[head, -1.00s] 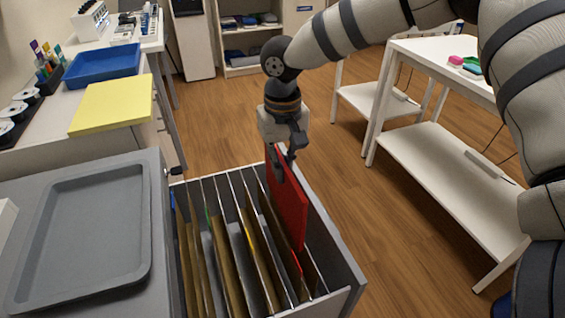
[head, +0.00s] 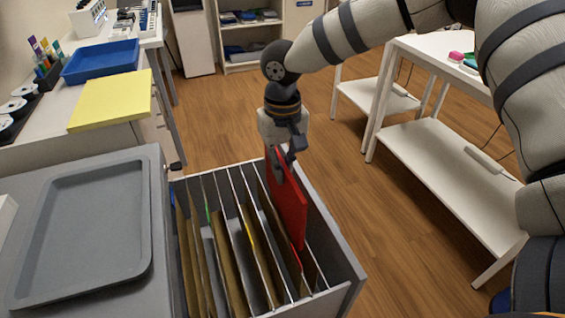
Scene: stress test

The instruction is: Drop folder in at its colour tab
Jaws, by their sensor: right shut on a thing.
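My right gripper (head: 284,168) is shut on the top edge of a red folder (head: 290,208) above the right part of an open file drawer (head: 345,268). The folder hangs upright, its lower part down among the right-hand dividers. A bit of red shows just below its lower near corner; I cannot tell whether it is a tab. The drawer holds several thin dividers and brown folders (head: 227,262). A green tab (head: 208,212), a yellow tab (head: 251,238) and a blue tab (head: 173,200) show on the left and middle. The folder's bottom edge is partly hidden. My left gripper is out of view.
A grey tray (head: 85,235) lies on the cabinet left of the drawer. A yellow folder (head: 112,101) and a blue tray (head: 101,61) lie on the desk behind. A white table (head: 440,170) stands at right. Wooden floor is clear between.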

